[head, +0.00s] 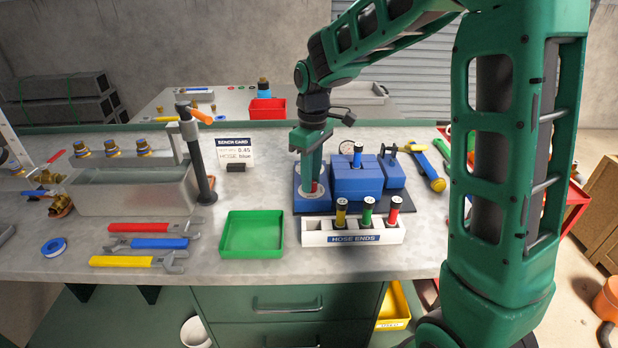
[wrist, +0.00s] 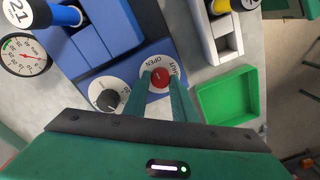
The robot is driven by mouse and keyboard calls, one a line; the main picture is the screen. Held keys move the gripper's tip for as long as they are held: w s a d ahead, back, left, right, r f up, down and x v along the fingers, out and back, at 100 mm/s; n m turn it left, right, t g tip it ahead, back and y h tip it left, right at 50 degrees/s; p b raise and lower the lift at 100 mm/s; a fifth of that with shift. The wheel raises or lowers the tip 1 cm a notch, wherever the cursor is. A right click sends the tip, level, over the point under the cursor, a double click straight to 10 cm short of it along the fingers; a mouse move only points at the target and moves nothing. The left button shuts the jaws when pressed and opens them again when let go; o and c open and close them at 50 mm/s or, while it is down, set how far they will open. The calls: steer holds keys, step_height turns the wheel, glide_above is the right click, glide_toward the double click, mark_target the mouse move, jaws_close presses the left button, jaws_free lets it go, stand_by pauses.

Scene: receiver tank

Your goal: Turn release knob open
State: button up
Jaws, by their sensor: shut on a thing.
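The red release knob (wrist: 160,77) sits on a round white dial plate (wrist: 152,70) marked OPEN and SHUT, on the blue unit. My gripper (wrist: 161,84) is shut on the red knob, one finger on each side of it. The knob's small light mark is too small to read for its exact direction. In the head view my gripper (head: 314,181) points down onto the left blue block (head: 299,202), and only a bit of the red knob shows below the fingers.
A black knob (wrist: 107,99) on a white dial is close beside my fingers. A gauge (wrist: 24,55) stands nearby. The white hose ends rack (head: 310,238) with coloured hose ends and the green tray (head: 236,246) are in front. Wrenches (head: 140,262) lie left.

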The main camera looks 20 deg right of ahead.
steer(key=shift+w+r, duration=0.15)
steer(key=o, duration=1)
steer(key=shift+o, duration=0.2)
step_height(320, 180, up, 11)
steer(key=shift+d+f, duration=0.2)
steer(key=shift+w, duration=0.1)
